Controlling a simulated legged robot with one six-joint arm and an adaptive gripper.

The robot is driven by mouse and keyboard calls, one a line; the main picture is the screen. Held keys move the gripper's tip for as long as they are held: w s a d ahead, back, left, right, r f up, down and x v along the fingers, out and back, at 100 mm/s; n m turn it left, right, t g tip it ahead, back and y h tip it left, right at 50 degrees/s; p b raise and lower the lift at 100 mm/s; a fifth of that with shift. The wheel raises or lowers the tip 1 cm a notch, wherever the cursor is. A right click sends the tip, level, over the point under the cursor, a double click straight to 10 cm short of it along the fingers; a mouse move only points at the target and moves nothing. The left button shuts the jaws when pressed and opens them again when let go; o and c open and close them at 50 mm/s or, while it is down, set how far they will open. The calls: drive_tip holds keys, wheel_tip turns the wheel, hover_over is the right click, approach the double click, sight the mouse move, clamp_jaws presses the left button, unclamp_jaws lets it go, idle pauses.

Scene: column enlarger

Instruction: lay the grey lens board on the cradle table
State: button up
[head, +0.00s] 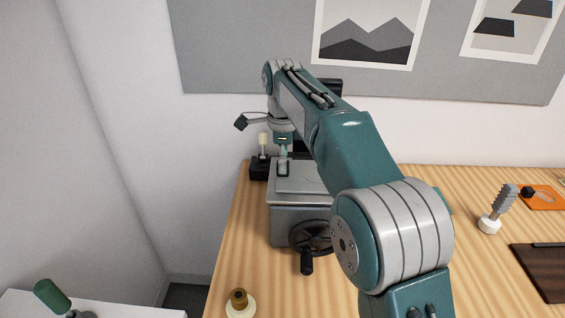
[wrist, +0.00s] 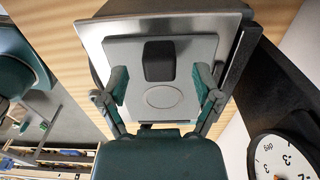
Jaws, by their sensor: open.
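The grey lens board (wrist: 140,108) is a thin square plate with a black block-shaped grip (wrist: 159,60) and a ring mark. In the wrist view it lies flat on the larger metal cradle table (wrist: 92,38), inside its edges. My gripper (wrist: 160,82) is open over the board, one finger on each side, both apart from the black grip. In the head view my gripper (head: 283,162) is low over the cradle table (head: 300,194), and the board (head: 308,180) shows partly. My arm hides much of the table's right side there.
A black handwheel (head: 310,238) sits on the front of the enlarger base. A dial (wrist: 285,155) stands at the lower right of the wrist view. A brass-topped knob (head: 239,303), a grey tool on a white base (head: 491,222) and a dark tray (head: 540,270) stand on the wooden bench.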

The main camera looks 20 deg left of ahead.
drive_tip(key=shift+r, duration=3.3)
drive_tip(key=shift+f, duration=0.1)
